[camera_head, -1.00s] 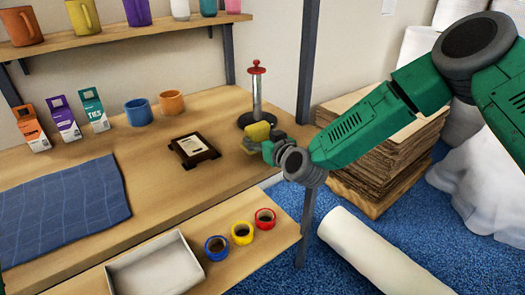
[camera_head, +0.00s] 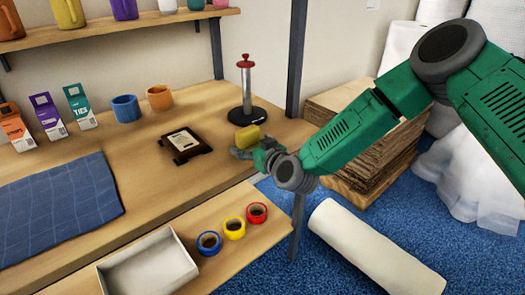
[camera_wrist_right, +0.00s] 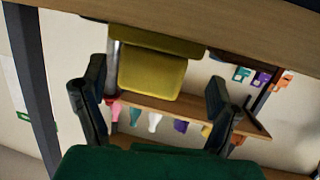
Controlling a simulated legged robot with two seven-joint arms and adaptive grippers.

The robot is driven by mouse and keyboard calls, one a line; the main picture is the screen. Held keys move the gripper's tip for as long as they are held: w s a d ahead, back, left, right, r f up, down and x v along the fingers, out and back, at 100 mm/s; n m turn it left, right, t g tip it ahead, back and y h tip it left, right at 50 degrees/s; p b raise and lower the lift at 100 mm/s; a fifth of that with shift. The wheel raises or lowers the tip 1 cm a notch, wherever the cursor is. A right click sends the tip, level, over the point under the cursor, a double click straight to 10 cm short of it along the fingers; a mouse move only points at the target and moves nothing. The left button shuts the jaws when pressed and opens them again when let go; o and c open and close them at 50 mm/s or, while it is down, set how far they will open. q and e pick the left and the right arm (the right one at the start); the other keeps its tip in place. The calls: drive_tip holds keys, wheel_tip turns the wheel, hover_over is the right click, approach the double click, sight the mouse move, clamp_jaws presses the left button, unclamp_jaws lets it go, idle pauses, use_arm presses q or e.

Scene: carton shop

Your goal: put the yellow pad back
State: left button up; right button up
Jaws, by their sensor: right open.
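The yellow pad (camera_head: 247,138) is on the wooden table's right part, just in front of the black base of a red-topped stand (camera_head: 247,90). My right gripper (camera_head: 258,153) is open, right at the near side of the pad and low to the table. In the right wrist view the yellow pad (camera_wrist_right: 152,75) shows between the two spread fingers of the right gripper (camera_wrist_right: 150,98), with a gap on each side. What lies under the pad is hidden in the head view. My left gripper is not in view.
A dark framed tray (camera_head: 186,145) lies left of the pad. Mugs (camera_head: 125,108), cartons (camera_head: 79,107) and a blue cloth (camera_head: 60,205) are farther left. A lower shelf holds tape rolls (camera_head: 234,228) and a white box (camera_head: 150,265). Stacked cardboard (camera_head: 375,150) stands at right.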

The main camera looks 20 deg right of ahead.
drive_tip(key=d+v, duration=0.1)
drive_tip(key=v, duration=0.9)
drive_tip(key=s+a+f+g, duration=0.2)
drive_tip(key=s+f+g, duration=0.6)
drive_tip(key=s+f, duration=0.8)
drive_tip(key=s+d+f+g+h, duration=0.1)
drive_tip(key=s+d+f+g, duration=0.1)
drive_tip(key=s, duration=0.4)
drive_tip(key=s+d+f+m+g+h, duration=0.1)
drive_tip(key=s+d+f+g, duration=0.1)
drive_tip(key=s, duration=0.5)
drive_tip(key=s+d+f+g+h, duration=0.1)
drive_tip(key=s+d+f+g, duration=0.1)
drive_tip(key=s, duration=0.4)
drive_tip(key=shift+s+d+f+m+g, duration=0.3)
drive_tip(key=shift+s+d+g, duration=0.1)
drive_tip(key=shift+d, duration=0.5)
drive_tip(key=shift+d, duration=0.1)
